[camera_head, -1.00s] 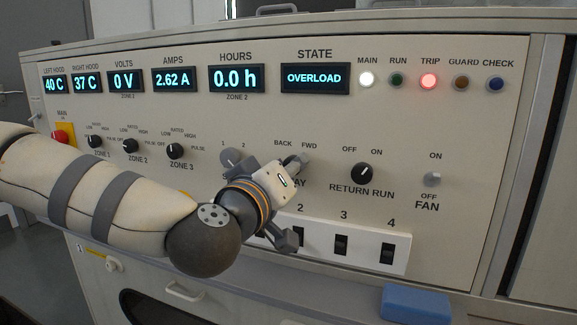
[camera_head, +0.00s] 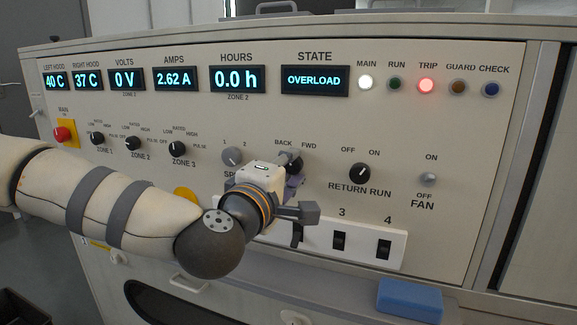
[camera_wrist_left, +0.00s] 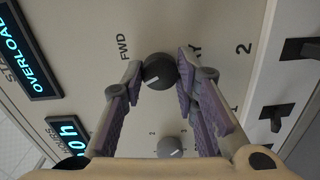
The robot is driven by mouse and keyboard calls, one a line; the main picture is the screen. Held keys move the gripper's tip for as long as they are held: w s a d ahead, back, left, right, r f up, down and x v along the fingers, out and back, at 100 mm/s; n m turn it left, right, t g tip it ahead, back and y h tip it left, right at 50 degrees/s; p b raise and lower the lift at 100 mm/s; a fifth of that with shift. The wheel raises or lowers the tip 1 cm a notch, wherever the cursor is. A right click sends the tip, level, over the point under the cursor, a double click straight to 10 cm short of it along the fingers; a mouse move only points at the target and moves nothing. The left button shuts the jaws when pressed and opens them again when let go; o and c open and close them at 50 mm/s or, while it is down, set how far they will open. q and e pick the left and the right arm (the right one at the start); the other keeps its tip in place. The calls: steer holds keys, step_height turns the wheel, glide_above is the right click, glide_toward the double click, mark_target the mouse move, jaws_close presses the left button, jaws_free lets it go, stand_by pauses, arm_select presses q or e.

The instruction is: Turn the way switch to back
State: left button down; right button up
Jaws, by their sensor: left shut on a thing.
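The way switch is a round black knob (camera_head: 294,164) below the BACK and FWD labels in the head view, partly covered by my gripper. In the left wrist view the knob (camera_wrist_left: 160,68) sits between the fingertips, and its white mark slants toward the lower left, away from the FWD label. My left gripper (camera_head: 292,172) is shut on this knob, with a fingertip on each side in the wrist view (camera_wrist_left: 160,76). The BACK label is hidden in the wrist view. My right gripper is in neither view.
The grey speed knob (camera_head: 232,156) is left of the gripper, and the return run knob (camera_head: 360,173) is to its right. Numbered rocker switches (camera_head: 384,249) lie below, partly behind my gripper. The trip lamp (camera_head: 426,85) glows red. A blue block (camera_head: 410,300) lies on the ledge.

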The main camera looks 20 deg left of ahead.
arm_select(q)
steer(key=shift+n, duration=0.5)
stand_by(0.3)
steer(key=c, duration=1.2)
jaws_free()
steer(key=shift+c, duration=0.2)
steer(key=s, duration=0.7)
steer(key=shift+s, duration=0.25)
steer(key=shift+a, duration=0.1)
